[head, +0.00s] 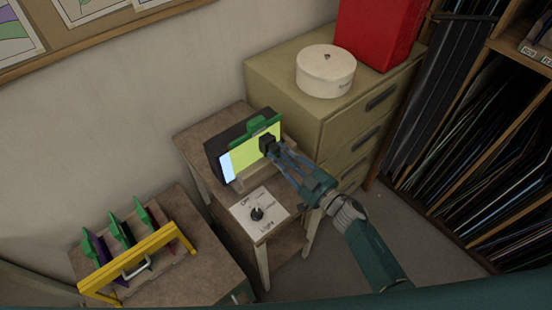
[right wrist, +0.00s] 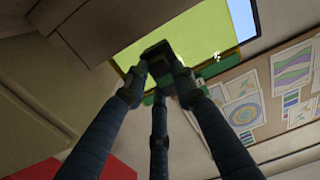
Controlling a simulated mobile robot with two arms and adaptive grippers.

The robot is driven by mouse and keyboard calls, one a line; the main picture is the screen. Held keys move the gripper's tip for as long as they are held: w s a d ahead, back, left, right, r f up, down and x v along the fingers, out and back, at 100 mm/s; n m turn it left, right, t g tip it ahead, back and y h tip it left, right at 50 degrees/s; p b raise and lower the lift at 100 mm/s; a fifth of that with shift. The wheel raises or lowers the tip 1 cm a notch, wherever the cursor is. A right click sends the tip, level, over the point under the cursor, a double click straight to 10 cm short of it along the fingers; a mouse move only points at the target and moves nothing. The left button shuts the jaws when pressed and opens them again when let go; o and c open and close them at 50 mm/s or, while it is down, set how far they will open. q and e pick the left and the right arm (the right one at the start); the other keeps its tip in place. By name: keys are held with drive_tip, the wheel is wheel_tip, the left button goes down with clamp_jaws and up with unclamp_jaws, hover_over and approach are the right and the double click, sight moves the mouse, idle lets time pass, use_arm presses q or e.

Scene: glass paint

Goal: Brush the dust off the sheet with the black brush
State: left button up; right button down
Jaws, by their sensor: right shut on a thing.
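The yellow-green sheet (head: 245,155) stands upright against a dark light box (head: 215,150) on a small table, with a green holder (head: 262,126) on its top edge. My right gripper (head: 274,152) is shut on the black brush (head: 266,142), a dark block held in front of the sheet's right part. In the right wrist view the brush (right wrist: 157,55) overlaps the sheet (right wrist: 185,35); whether it touches is hard to tell. Small white specks (right wrist: 217,57) show near the sheet's edge there. My left gripper is out of view.
A light-switch panel with a knob (head: 257,213) sits at the table's front. A yellow rack (head: 135,262) with several green-handled sheets stands at lower left. A drawer cabinet (head: 288,110) with a round white box (head: 325,72) and red box (head: 375,32) stands behind right.

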drive_tip(key=shift+w+d, duration=1.2)
drive_tip(key=shift+d, duration=0.45)
drive_tip(key=s+a, duration=0.6)
drive_tip(key=a, duration=0.3)
drive_tip(key=shift+s+a, duration=0.25)
drive_tip(key=shift+s, duration=0.15)
drive_tip(key=shift+v, duration=3)
drive_tip(key=v, duration=0.3)
